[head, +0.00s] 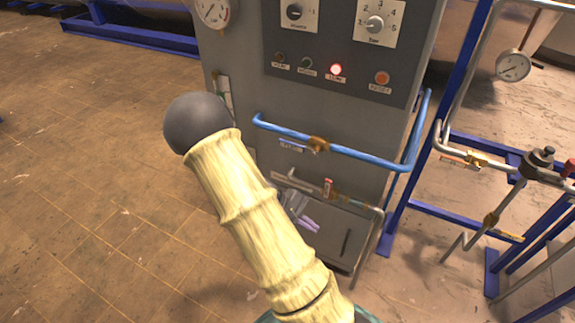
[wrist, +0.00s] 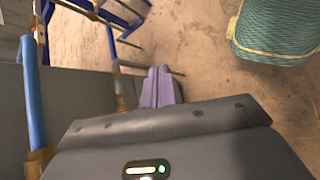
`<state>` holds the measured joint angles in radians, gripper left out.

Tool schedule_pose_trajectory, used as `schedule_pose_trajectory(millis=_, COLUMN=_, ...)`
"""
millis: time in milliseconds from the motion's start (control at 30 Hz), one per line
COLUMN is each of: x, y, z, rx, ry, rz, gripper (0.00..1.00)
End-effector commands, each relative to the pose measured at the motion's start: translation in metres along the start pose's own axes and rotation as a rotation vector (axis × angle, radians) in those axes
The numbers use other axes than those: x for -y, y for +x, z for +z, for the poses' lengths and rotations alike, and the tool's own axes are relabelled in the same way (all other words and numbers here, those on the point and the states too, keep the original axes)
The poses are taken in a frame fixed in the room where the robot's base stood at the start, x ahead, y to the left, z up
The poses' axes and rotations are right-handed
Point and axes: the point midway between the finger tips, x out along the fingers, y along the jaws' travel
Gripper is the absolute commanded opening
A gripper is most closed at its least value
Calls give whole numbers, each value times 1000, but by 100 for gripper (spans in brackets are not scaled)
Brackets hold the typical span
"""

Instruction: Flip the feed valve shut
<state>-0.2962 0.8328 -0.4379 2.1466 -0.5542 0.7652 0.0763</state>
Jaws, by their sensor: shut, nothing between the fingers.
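Several valves are in view, and I cannot read which label marks the feed valve. A brass valve (head: 318,145) sits on the blue pipe across the grey cabinet front, with a small label to its left. My gripper (head: 308,222) has purple fingers and is low in front of the cabinet, just below and left of the red handle, partly hidden by my arm. In the wrist view my gripper (wrist: 161,74) is shut and empty, and its fingertips appear apart from the pipes.
The blue pipe (head: 370,158) runs along the cabinet (head: 233,70) and bends up at its right edge. The tiled floor (head: 90,180) at left is clear.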

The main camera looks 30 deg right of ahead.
Motion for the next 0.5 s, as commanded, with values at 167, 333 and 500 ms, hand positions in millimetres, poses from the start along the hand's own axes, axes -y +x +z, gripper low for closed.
schedule_pose_trajectory(millis=167, x=-23, y=39, z=-26, rx=191, ry=-85, rz=226, gripper=0)
schedule_pose_trajectory(millis=333, x=-52, y=55, z=-48, rx=359, ry=-157, rz=467, gripper=0)
schedule_pose_trajectory(millis=500, x=-76, y=53, z=-78, rx=515, ry=-224, rz=736, gripper=0)
